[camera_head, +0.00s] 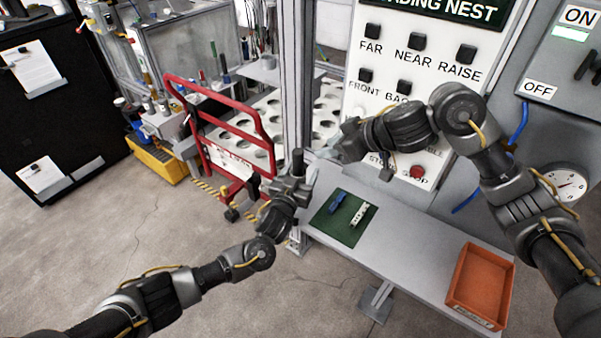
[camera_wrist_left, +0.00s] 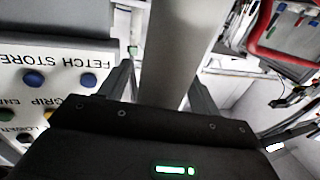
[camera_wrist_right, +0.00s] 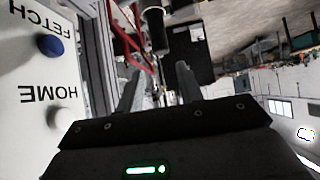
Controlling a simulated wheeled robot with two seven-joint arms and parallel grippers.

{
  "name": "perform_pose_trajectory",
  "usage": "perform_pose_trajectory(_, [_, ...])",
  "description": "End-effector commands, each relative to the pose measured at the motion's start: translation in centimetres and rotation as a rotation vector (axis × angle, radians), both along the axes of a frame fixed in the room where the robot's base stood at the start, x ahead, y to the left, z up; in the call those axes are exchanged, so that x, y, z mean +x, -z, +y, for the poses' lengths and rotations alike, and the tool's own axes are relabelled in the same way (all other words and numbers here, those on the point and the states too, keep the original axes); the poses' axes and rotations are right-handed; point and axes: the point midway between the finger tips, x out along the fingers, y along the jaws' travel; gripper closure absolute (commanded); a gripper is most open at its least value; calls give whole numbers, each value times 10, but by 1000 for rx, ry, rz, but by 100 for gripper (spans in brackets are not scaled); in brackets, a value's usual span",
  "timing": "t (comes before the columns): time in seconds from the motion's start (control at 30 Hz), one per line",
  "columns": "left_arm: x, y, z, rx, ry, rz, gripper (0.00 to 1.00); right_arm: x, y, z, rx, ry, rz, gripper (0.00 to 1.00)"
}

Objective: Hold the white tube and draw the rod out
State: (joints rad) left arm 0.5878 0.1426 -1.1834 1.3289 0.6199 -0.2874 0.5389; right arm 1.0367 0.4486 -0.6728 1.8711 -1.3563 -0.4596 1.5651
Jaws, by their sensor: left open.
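A pale, whitish piece (camera_head: 359,213) lies on a green mat (camera_head: 343,232) on the bench, beside a blue piece (camera_head: 337,200). I cannot tell whether either is the white tube, and I cannot make out a rod. My left gripper (camera_head: 304,168) is raised above the bench's left end, apart from the mat pieces. In the left wrist view its fingers (camera_wrist_left: 158,72) are spread, with a grey post behind the gap. My right gripper (camera_head: 335,147) is close to the right of it, in front of the panel. In the right wrist view its fingers (camera_wrist_right: 160,72) are apart, with nothing visibly held.
An orange tray (camera_head: 456,294) stands at the bench's right end. The bench between tray and mat is clear. A button panel (camera_head: 385,85) rises behind. A grey upright post (camera_head: 296,75) and red-framed gate (camera_head: 212,125) stand behind my left gripper.

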Motion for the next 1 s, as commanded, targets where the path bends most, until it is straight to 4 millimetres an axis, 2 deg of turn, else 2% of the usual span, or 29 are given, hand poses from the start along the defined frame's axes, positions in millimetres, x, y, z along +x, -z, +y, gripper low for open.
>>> perform_pose_trajectory(0.07, [0,0,0,0,0,0,39,0,0,0,0,0,0,64])
perform_pose_trajectory(0.4, [0,0,0,0,0,0,84,0,0,0,0,0,0,64])
perform_pose_trajectory(0.53, [0,0,0,1,0,0,85,-1,4,1,15,-10,8,48])
perform_pose_trajectory(0.57, [0,0,0,1,0,0,85,-2,7,3,28,-18,13,47])
perform_pose_trajectory(0.8, [0,0,0,1,0,0,85,-9,41,13,292,-150,-7,47])
perform_pose_trajectory(1.0, [0,0,0,1,0,0,85,-3,59,-7,497,-172,-186,47])
